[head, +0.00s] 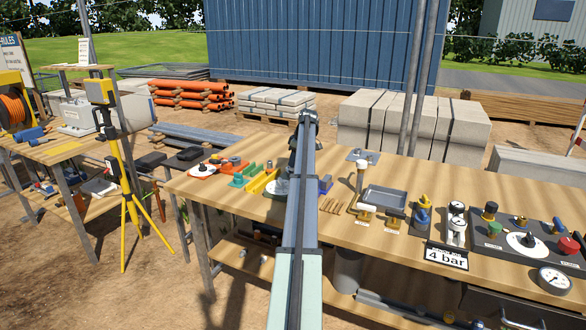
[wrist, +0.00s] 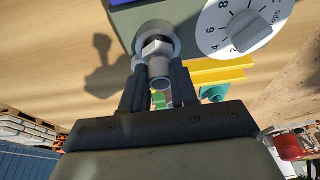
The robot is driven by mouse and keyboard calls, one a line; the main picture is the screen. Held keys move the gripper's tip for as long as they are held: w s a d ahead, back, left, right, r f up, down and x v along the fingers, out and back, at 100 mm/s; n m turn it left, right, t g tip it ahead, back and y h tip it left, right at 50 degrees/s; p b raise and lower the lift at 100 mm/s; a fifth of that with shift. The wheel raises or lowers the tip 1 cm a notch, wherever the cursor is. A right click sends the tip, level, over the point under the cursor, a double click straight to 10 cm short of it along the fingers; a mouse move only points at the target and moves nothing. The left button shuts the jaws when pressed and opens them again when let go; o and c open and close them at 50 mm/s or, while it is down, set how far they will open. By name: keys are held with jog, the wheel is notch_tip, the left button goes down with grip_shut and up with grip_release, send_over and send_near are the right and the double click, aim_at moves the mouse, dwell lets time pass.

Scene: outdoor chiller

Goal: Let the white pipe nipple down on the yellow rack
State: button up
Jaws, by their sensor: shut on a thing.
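In the head view the yellow rack (head: 259,182) lies on the bench left of my arm, which hides the gripper and nipple.
A green rack (head: 243,176) stands left of the yellow one. A red-orange item (head: 234,163) and a white-based dial (head: 202,170) stand farther left. A grey tray (head: 385,199) and several fittings occupy the right. The bench's front left (head: 225,203) is clear.

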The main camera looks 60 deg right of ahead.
grip_shut()
jog(key=shift+r, duration=0.1)
jog(key=shift+r, duration=3.45)
jog(key=shift+o, duration=1.4)
grip_release()
grip_shut()
